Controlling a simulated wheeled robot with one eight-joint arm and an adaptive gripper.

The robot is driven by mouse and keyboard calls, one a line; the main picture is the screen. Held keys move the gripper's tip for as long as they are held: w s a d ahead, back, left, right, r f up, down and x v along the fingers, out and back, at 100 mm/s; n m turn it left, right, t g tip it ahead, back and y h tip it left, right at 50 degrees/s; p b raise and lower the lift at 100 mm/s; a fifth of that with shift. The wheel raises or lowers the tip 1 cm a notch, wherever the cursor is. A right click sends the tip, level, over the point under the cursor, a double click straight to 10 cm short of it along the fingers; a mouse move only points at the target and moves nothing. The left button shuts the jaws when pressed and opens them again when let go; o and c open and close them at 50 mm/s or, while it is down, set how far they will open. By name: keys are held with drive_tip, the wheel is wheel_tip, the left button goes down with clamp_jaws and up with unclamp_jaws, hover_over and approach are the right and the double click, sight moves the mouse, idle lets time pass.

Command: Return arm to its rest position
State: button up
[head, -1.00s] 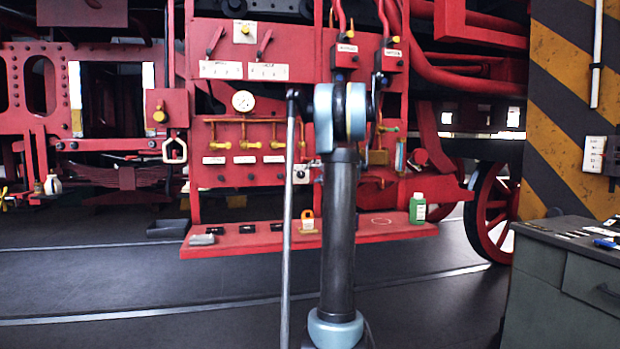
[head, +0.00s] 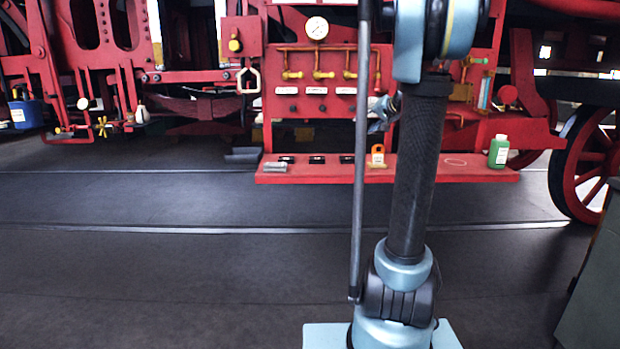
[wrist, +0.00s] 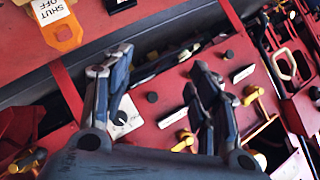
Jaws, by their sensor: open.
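My arm (head: 415,170) stands upright in the right middle of the head view, in front of the red locomotive. Part of my gripper (head: 383,112) shows past the arm link, close to the red valve panel. In the wrist view my gripper (wrist: 160,72) has its two blue-grey fingers spread apart, with nothing between them. The red panel with brass valve handles lies behind the fingers. I cannot tell whether the fingers touch the panel.
A red shelf (head: 315,177) below the panel carries an orange tag piece (head: 377,155), several small dark items and a green bottle (head: 498,152). The orange tag (wrist: 58,25) reads "SHUT OFF" in the wrist view. A grey cabinet (head: 597,285) stands at right. The floor at left is clear.

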drive_tip(key=s+a+f+n+g, duration=0.1)
drive_tip(key=s+a+f+g, duration=0.15)
drive_tip(key=s, duration=0.45)
drive_tip(key=s+a+f+n+g, duration=0.1)
drive_tip(key=s+a+f, duration=0.3)
drive_tip(key=s, duration=0.3)
drive_tip(key=s+f+g+h, duration=0.1)
drive_tip(key=s+f+h, duration=0.1)
drive_tip(key=s+f, duration=0.5)
drive_tip(key=s+d+f+n+g+h, duration=0.1)
drive_tip(key=s+f+g+h, duration=0.1)
drive_tip(key=s+f, duration=0.6)
drive_tip(key=s+f+g+h, duration=0.1)
drive_tip(key=s+f, duration=0.6)
drive_tip(key=s, duration=1)
drive_tip(key=shift+d+f+n+g+h, duration=0.3)
drive_tip(key=shift+d+n+g+h, duration=0.1)
drive_tip(key=shift+g, duration=0.25)
drive_tip(key=shift+w+f, duration=0.2)
drive_tip(key=shift+w, duration=0.2)
